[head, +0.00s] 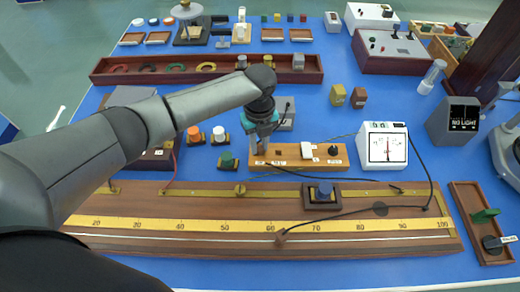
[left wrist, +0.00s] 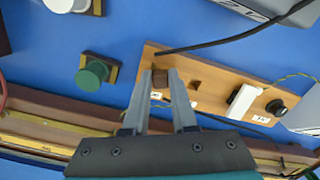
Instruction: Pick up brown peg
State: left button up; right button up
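The brown peg (left wrist: 160,79) shows in the left wrist view as a small brown block at the left part of a light wooden board (left wrist: 205,85). My left gripper (left wrist: 161,74) points down at the board, with its two fingertips on either side of the peg. The fingers stand apart, and the peg nearly fills the gap; I cannot tell whether they press on it. In the head view the left gripper (head: 259,148) is over the left end of the wooden board (head: 290,157), and its fingers largely hide the peg. My right gripper is not in view.
The board also carries a white block (head: 307,150) and a black knob (head: 333,151). A white meter (head: 384,146) stands to its right, with black cables nearby. A green knob (head: 227,159) is to the left. A long ruled wooden bench (head: 150,239) lies in front.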

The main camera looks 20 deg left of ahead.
pick_arm(q)
grip_shut()
jog(key=shift+r, duration=0.1)
